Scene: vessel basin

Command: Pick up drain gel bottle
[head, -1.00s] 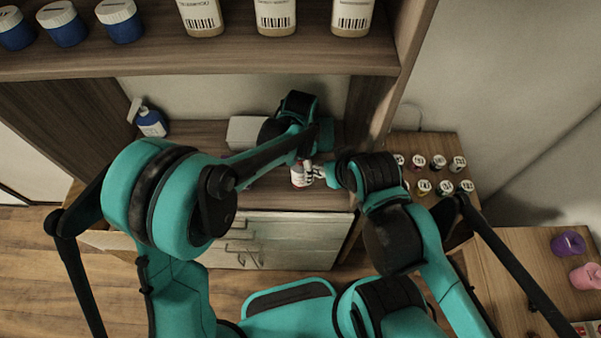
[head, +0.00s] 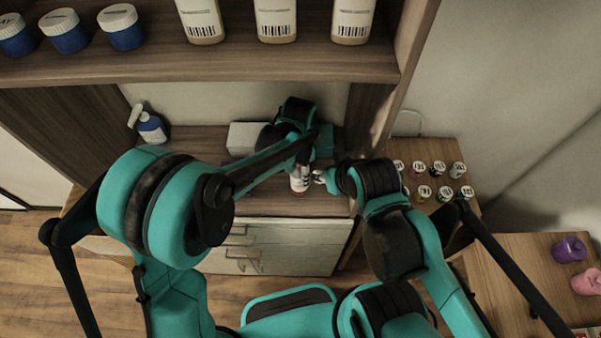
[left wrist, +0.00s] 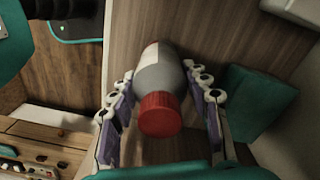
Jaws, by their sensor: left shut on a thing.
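A grey bottle with a red cap (left wrist: 160,115), which I take as the drain gel bottle, shows in the left wrist view. It sits between the two fingers of my left gripper (left wrist: 160,108), with its cap toward the camera. The fingers are shut on the bottle's sides. In the head view my left gripper (head: 299,180) is over the lower counter near its right end, and a bit of red shows there. Most of the bottle is hidden by the gripper in that view. My right gripper (head: 320,176) is just to the right, close beside the left one; its opening is too small to judge.
A blue spray bottle (head: 151,128) stands at the counter's left, and a white box (head: 248,137) behind my left gripper. An upper shelf (head: 200,65) holds jars and bottles. A side table (head: 432,205) at right holds several small jars.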

